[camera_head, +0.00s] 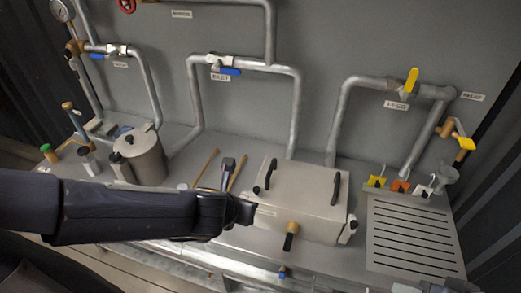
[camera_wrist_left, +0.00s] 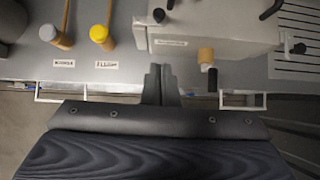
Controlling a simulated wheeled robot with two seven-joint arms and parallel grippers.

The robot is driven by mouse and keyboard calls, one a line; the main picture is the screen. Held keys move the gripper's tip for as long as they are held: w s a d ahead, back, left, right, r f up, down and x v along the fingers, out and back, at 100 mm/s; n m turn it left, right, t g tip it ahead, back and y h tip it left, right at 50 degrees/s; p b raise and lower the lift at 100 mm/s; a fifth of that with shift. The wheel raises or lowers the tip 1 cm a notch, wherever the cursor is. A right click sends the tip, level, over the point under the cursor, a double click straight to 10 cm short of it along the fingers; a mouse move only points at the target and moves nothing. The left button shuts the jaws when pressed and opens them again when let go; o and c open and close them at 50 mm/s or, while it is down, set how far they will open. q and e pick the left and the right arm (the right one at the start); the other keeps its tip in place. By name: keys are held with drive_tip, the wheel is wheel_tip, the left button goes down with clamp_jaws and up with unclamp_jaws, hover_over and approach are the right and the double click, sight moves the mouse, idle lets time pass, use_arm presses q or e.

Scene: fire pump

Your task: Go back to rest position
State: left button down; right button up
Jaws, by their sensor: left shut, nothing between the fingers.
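My left arm reaches in from the left in the head view, and its gripper (camera_head: 246,211) is at the front left corner of the white box-shaped tank (camera_head: 300,200). I cannot tell whether it touches the tank. In the left wrist view the gripper (camera_wrist_left: 161,72) has its two fingers together with nothing between them, over the front edge of the bench. The tank (camera_wrist_left: 215,30) lies just beyond the fingers there. My right gripper is not in view.
A metal cylinder (camera_head: 145,158) stands left on the bench, with wooden-handled tools (camera_head: 206,167) beside the tank. Pipes with blue-handled valves (camera_head: 226,71) and a yellow-handled valve (camera_head: 411,80) run along the back wall. A slotted panel (camera_head: 412,235) is at the right.

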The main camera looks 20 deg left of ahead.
use_arm(q)
wheel_tip(320, 180, up, 8)
drive_tip(key=s+d+m+t+h+b, duration=0.25)
drive_tip(key=m+h, duration=0.35)
drive_tip(key=m, duration=1)
drive_tip(key=s+a+f+m+g+y+b, duration=0.1)
drive_tip(key=s+a+f+m+g, duration=0.1)
drive_tip(key=s+m, duration=0.4)
drive_tip(key=s+a+f+m+g+y+b, duration=0.1)
drive_tip(key=s+a+f+m+g, duration=0.2)
drive_tip(key=m, duration=0.8)
drive_tip(key=s+a+f, duration=0.1)
drive_tip(key=s+a, duration=0.1)
drive_tip(key=s, duration=0.1)
drive_tip(key=shift+f+m+y, duration=0.3)
drive_tip(key=shift+f+y, duration=0.1)
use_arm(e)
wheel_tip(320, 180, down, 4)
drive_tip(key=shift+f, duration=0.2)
use_arm(q)
drive_tip(key=shift+s+a, duration=0.1)
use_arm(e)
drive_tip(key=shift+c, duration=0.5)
